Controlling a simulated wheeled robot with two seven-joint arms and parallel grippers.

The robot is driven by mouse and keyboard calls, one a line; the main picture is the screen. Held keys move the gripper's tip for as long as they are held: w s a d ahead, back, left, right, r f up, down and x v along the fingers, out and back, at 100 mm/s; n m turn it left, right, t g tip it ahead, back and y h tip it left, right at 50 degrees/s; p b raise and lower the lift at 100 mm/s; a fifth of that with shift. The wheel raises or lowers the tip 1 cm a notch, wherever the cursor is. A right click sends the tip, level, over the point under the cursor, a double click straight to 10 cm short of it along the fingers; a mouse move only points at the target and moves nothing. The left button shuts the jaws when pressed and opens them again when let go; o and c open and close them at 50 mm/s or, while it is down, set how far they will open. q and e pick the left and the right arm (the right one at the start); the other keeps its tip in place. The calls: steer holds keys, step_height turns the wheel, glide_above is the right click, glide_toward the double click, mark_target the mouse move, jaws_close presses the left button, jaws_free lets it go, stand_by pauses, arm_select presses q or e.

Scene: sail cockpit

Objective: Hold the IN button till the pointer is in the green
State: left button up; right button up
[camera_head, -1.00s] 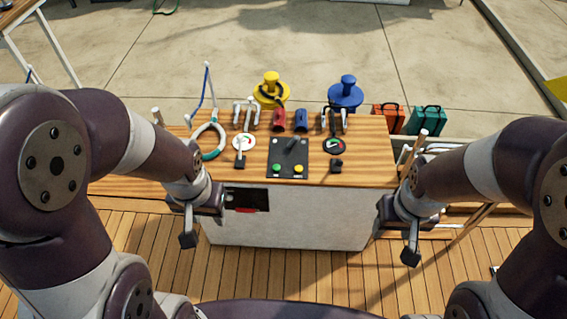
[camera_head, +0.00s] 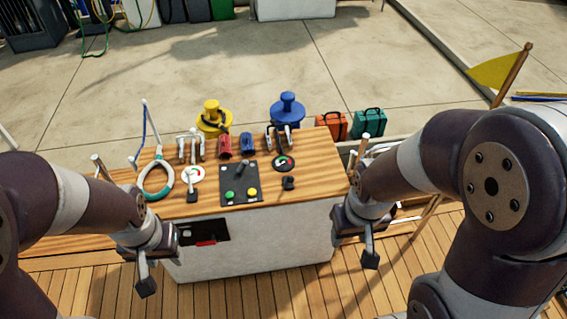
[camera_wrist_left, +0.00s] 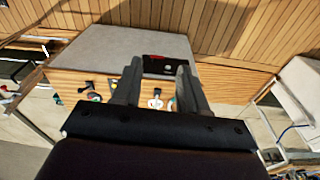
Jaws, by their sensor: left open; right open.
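A black panel (camera_head: 240,185) on the wooden console top carries a green button (camera_head: 230,195), a yellow button (camera_head: 252,192) and a small lever at its back. I cannot read any labels, so which button is IN is unclear. A white dial (camera_head: 192,174) with some green lies left of the panel. A dark dial (camera_head: 284,162) lies right of it. Their pointers are too small to read. My left gripper (camera_head: 146,284) is open and empty, low in front of the console; its parted fingers show in the left wrist view (camera_wrist_left: 160,85). My right gripper (camera_head: 370,259) is open and empty, right of the console.
Small black knobs (camera_head: 289,184) stand near the dials. Red (camera_head: 225,147) and blue (camera_head: 247,143) cylinders, yellow (camera_head: 212,117) and blue (camera_head: 287,108) winches and a teal-and-white ring (camera_head: 156,181) stand around the panel. The space above the buttons is clear.

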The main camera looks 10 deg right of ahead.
stand_by(0.3)
arm_select(q)
jaws_close()
steer(key=shift+f, duration=0.1)
stand_by(1.5)
